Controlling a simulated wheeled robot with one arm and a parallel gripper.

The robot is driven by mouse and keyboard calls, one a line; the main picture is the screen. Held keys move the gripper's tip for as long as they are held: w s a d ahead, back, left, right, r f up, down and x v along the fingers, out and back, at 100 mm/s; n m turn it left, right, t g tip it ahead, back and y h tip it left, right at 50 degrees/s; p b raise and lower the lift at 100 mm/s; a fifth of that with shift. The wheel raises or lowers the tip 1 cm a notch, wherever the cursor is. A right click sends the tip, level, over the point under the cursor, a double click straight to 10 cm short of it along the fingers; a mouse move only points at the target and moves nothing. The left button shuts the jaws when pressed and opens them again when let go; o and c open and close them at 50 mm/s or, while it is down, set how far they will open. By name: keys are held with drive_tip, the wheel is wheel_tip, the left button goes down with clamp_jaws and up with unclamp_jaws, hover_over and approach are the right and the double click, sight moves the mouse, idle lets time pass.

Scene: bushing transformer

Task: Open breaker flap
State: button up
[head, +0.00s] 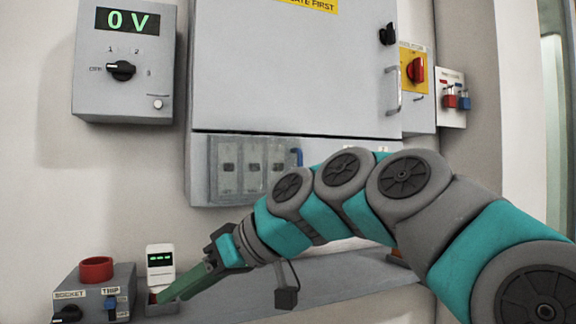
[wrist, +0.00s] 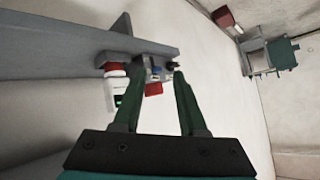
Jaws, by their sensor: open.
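The breaker flap (head: 233,170) is a clear grey cover over a row of breakers on the lower front of the grey cabinet. It lies flat over them and looks closed. A blue handle (head: 297,157) shows at its right side. My arm passes just below and hides what lies lower right of it. My gripper (head: 182,288) is down and left of the flap, apart from it, low by the shelf. In the wrist view my gripper (wrist: 155,82) has its two green fingers spread, with nothing held between them. The flap is not seen in the wrist view.
A grey shelf (head: 335,277) runs under the cabinet (head: 290,75). A white meter (head: 160,263) and a socket box (head: 122,283) with a red ring stand near my gripper. A 0 V panel (head: 125,60) hangs upper left; a red rotary switch (head: 416,70) is at right.

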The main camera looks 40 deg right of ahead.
drive_tip(key=s+d+r+t+h, duration=0.1)
drive_tip(key=s+d+r+t, duration=0.35)
drive_tip(key=d+r, duration=0.6)
drive_tip(key=s+d+r+t, duration=0.45)
drive_tip(key=d+r, duration=0.35)
drive_tip(key=d, duration=0.6)
drive_tip(key=x, duration=0.7)
drive_tip(key=shift+f, duration=0.2)
drive_tip(key=shift+a, duration=0.1)
drive_tip(key=shift+c, duration=0.4)
clamp_jaws()
